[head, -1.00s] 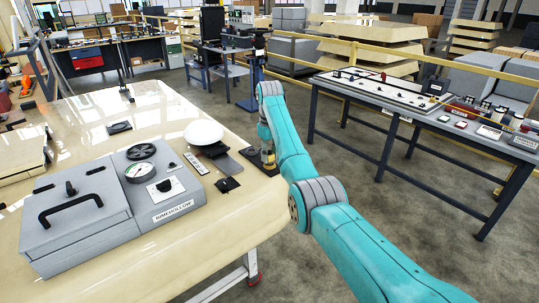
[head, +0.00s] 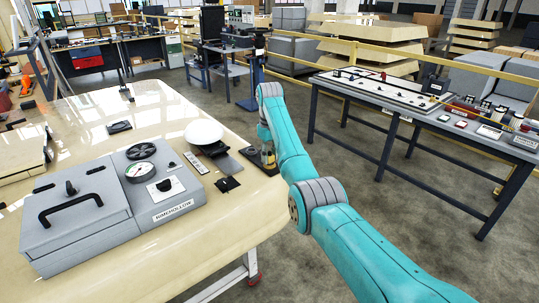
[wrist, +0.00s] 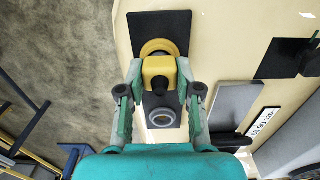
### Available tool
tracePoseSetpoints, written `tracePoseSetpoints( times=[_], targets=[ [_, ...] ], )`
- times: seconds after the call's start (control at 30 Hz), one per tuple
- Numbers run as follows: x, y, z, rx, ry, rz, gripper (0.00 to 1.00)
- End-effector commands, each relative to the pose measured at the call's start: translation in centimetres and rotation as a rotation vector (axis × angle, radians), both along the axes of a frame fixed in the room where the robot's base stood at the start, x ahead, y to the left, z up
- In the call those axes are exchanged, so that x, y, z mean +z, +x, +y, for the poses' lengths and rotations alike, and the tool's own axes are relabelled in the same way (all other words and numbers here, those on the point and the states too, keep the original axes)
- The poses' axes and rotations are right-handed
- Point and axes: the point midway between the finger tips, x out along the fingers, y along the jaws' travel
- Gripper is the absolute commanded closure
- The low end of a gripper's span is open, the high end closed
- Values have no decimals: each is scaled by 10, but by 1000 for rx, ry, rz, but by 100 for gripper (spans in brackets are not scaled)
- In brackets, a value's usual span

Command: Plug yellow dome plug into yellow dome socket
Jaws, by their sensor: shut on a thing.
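My gripper (wrist: 158,82) is shut on the yellow dome plug (wrist: 158,68), a rounded yellow block between the two fingertips in the wrist view. Right beyond the plug is a round yellow rim, the yellow dome socket (wrist: 158,46), on a black plate (wrist: 172,20). The plug overlaps the socket in this view; I cannot tell whether they touch. In the head view the plug's yellow shows small under my gripper (head: 267,158), over the plate at the table's right edge, and my arm hides part of it.
A grey ring (wrist: 163,117) on a dark strip lies just below the plug in the wrist view. On the cream table (head: 120,105) are a grey machine (head: 100,195) with a gauge, a white dome (head: 204,132) and a small black plate (head: 228,184). Open floor lies right of the table.

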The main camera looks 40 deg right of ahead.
Motion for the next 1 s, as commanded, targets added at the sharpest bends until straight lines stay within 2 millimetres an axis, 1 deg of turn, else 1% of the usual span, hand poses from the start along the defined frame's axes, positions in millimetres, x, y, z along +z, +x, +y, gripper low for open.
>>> tracePoseSetpoints(
  times=[0.2,0.23,0.33,0.37,0.73,0.87,1.0],
  targets=[
    [-4,0,0,0,0,0,100],
    [-4,0,0,0,0,0,64],
    [-4,0,0,0,0,0,38],
    [-4,0,0,0,0,0,37],
    [-1,0,0,0,0,-1,37],
    [9,1,0,0,-1,-2,37],
    [28,1,0,0,-1,-2,37]
  ],
)
